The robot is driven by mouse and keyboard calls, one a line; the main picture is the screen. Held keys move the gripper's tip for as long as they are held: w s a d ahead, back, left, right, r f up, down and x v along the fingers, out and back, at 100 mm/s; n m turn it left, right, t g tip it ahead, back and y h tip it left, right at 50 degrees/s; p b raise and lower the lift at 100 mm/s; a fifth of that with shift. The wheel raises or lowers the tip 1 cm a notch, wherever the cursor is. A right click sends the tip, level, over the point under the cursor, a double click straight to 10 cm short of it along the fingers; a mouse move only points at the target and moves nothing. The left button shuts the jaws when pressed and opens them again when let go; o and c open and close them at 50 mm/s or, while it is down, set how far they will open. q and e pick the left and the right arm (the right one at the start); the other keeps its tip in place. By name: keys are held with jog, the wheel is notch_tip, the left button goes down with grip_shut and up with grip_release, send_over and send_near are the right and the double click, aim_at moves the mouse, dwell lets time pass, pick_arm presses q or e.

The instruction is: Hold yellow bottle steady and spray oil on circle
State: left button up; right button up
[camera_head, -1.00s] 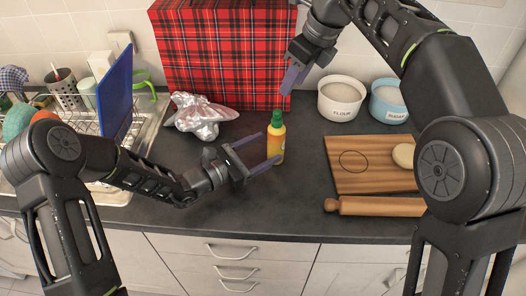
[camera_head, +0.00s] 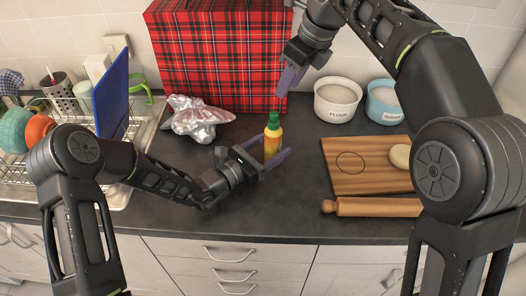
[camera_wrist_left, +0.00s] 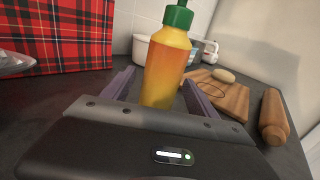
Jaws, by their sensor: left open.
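The yellow bottle (camera_head: 272,143) with a green cap stands upright on the dark counter. In the left wrist view the bottle (camera_wrist_left: 167,68) rises between the two fingers. My left gripper (camera_head: 275,146) is open, with one finger on each side of the bottle; I cannot tell whether either touches it. My right gripper (camera_head: 287,88) is above the bottle, its fingers pointing down near the green cap. Its fingers overlap in view, so its opening is unclear. The drawn circle (camera_head: 350,163) is on the wooden board (camera_head: 352,184), right of the bottle; it also shows in the left wrist view (camera_wrist_left: 210,90).
A pale dough piece (camera_head: 400,156) lies on the board, with a rolling pin (camera_head: 375,207) in front. Flour (camera_head: 337,105) and sugar (camera_head: 384,107) bowls stand behind. A plaid box (camera_head: 220,60), crumpled foil (camera_head: 195,121) and a dish rack (camera_head: 120,190) are left.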

aim_at(280, 141)
pick_arm(q)
jog(key=shift+x, duration=1.65)
grip_shut()
pick_arm(e)
grip_shut()
dwell(0.6)
dwell(0.4)
